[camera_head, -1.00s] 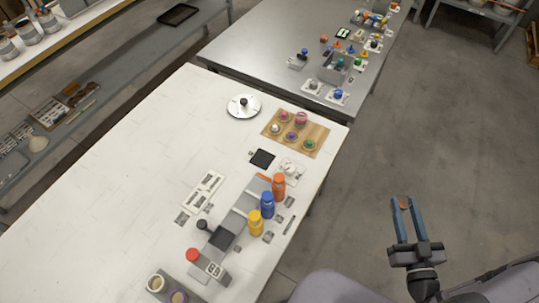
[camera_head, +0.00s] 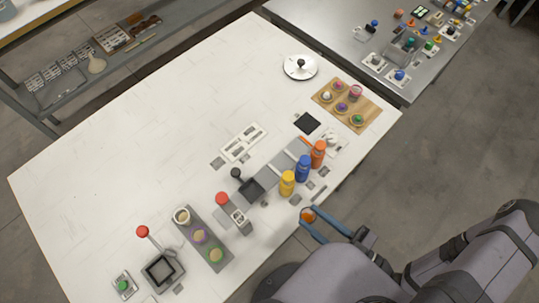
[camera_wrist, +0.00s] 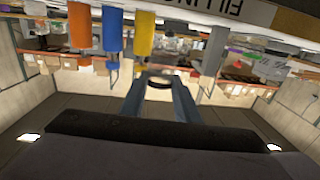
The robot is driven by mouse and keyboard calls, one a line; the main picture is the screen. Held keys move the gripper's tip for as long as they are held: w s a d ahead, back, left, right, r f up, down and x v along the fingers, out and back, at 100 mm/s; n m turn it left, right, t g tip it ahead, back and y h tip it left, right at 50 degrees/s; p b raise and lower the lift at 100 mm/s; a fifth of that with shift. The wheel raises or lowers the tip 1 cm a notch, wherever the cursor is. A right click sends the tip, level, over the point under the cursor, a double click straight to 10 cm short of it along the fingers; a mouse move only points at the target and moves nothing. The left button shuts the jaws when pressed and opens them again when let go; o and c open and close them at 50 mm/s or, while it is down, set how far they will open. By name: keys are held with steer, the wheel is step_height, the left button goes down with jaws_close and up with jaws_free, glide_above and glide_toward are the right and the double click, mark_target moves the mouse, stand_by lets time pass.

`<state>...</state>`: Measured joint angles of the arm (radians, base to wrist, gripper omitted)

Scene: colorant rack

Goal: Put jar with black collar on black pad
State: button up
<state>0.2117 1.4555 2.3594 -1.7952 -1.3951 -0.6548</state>
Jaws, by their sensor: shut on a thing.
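My gripper (camera_head: 309,216) is off the near right edge of the white table, with its fingers pointing towards the upper left. Its jaws are shut on a small round jar (camera_head: 307,214); its top looks orange-brown in the head view. In the wrist view the jar (camera_wrist: 159,82) shows a dark band between the two fingers, so it looks like the one with the black collar. The black pad (camera_head: 307,123) is a flat dark square on the table, left of the wooden board and beyond the bottles. Nothing is seen on it.
Orange (camera_head: 318,154), blue (camera_head: 302,168) and yellow (camera_head: 287,183) bottles stand between my gripper and the pad. The wooden board (camera_head: 352,121) carries several coloured items. A grey rack (camera_head: 219,260) holds cups. A dark square plate (camera_head: 251,189) lies nearer. The table's far left is clear.

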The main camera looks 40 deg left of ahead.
steer(key=shift+s+f+n+g, duration=0.4)
steer(key=shift+s+g, duration=0.3)
steer(key=shift+s, duration=0.05)
steer(key=shift+s+a, duration=0.35)
steer(key=shift+a, duration=2.25)
steer(key=shift+s+a, duration=0.3)
steer(key=shift+a, duration=2.25)
steer(key=shift+s+a, duration=0.35)
steer(key=shift+a, duration=2.25)
steer(key=shift+s+a, duration=0.15)
steer(key=shift+a, duration=0.5)
steer(key=shift+a+f+b, duration=0.5)
steer(key=shift+f+b, duration=0.4)
steer(key=shift+b, duration=0.05)
steer(key=shift+f+b, duration=0.5)
steer(key=shift+f, duration=0.2)
